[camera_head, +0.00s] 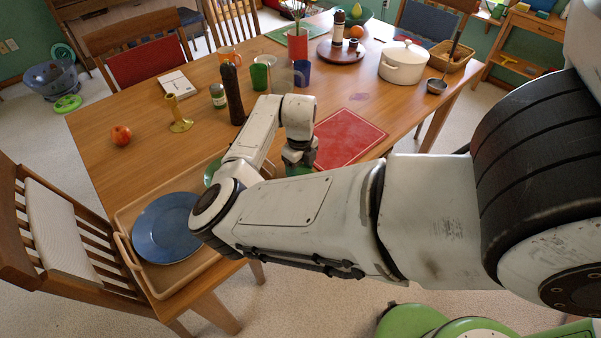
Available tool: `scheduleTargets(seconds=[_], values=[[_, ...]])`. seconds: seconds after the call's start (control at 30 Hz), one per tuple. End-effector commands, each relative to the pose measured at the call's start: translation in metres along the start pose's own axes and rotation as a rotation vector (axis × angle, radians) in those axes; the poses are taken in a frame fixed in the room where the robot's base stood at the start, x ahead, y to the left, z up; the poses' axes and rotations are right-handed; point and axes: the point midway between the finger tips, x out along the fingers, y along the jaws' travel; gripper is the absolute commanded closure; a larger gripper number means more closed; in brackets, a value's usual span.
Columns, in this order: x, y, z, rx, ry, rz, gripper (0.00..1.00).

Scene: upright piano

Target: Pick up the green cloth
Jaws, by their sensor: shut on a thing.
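My gripper (299,160) points down over the near side of the wooden table, just left of the red placemat. It is shut on the green cloth (298,170), of which only a small green patch shows under the jaws. The rest of the cloth is hidden behind my forearm, and I cannot tell if it touches the table.
A tray (125,222) with a blue plate (165,228) lies at the near left. A red placemat (347,138), dark pepper mill (232,95), yellow candlestick (178,115), apple (121,135) and white pot (404,64) stand around. Chairs flank the table.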

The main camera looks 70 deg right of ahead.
Motion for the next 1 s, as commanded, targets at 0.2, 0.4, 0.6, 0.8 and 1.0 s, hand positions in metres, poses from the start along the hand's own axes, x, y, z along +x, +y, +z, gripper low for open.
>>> scheduleTargets(seconds=[0.2, 0.4, 0.6, 0.8, 1.0], values=[[-0.039, -0.020, -0.019, 0.008, -0.002, -0.003, 0.64], [-0.075, -0.051, -0.050, 0.010, -0.001, -0.002, 0.64], [-0.094, -0.079, -0.079, 0.007, 0.000, -0.001, 0.64], [-0.105, -0.095, -0.095, 0.003, 0.000, -0.001, 0.64], [-0.109, -0.099, -0.100, 0.001, 0.000, 0.000, 0.64]])
